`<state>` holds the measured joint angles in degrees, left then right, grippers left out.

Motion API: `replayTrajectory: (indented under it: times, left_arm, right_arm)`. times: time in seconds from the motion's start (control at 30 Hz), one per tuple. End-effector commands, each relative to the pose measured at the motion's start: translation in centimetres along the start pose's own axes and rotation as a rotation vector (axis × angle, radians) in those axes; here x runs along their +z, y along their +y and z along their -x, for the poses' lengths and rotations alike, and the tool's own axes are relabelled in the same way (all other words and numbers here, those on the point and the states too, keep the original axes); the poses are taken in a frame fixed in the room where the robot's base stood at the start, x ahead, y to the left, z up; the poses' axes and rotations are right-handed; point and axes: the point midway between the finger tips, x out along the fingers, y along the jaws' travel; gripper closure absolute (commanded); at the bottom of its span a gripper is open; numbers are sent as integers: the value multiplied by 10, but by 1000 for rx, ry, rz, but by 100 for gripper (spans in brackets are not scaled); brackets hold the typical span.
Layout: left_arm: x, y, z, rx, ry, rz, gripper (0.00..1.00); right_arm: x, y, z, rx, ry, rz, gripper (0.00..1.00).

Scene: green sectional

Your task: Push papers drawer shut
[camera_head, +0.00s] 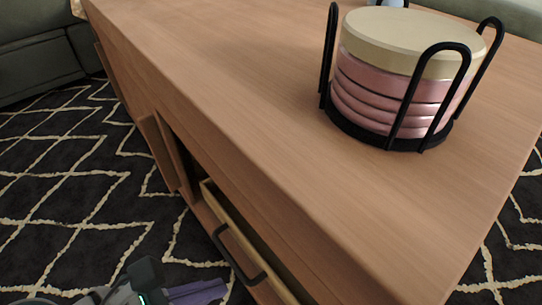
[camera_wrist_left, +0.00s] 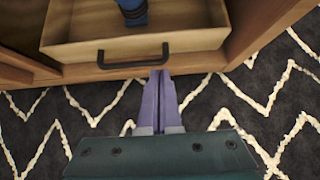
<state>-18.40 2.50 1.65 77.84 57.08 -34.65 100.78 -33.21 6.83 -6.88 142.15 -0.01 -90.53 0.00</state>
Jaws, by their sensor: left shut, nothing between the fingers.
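The papers drawer (camera_head: 228,226) is a light wooden drawer in the side of the wooden coffee table. It stands partly open, with a black bar handle (camera_head: 238,262) on its front. In the left wrist view the drawer (camera_wrist_left: 75,48) shows its handle (camera_wrist_left: 133,60) and a dark blue object (camera_wrist_left: 133,12) inside. My left gripper (camera_head: 205,290) has purple fingers and is at the lower edge of the head view, by the drawer front. In the left wrist view its fingers (camera_wrist_left: 162,80) are shut and empty, tips close to the drawer front at the handle's right end; contact is unclear. My right gripper is not in view.
The wooden coffee table (camera_head: 230,70) fills the middle. A black holder with stacked pink and cream coasters (camera_head: 395,85) stands on top. Another wooden panel or door (camera_head: 160,150) sticks out left of the drawer. A dark patterned rug (camera_head: 70,180) covers the clear floor; a green sofa (camera_head: 45,50) is behind.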

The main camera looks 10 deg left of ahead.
Motion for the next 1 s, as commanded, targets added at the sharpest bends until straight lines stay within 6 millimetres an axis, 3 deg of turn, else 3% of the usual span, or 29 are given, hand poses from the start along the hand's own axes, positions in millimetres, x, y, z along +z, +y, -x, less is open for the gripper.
replayTrajectory:
  times: [0.03, 0.13, 0.33, 0.87, 1.0]
  left_arm:
    - [-5, 0, -18, 0, -3, -1, 100]
    - [-5, 0, -38, -1, -4, -1, 100]
    - [19, 0, -54, 0, -3, -2, 100]
    - [29, -1, -59, 0, 1, -1, 100]
    - [29, -12, -56, -3, 1, 2, 100]
  right_arm:
    - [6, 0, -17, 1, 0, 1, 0]
    - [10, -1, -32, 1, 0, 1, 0]
    - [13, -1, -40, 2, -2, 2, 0]
    - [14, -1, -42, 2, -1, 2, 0]
    - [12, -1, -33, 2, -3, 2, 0]
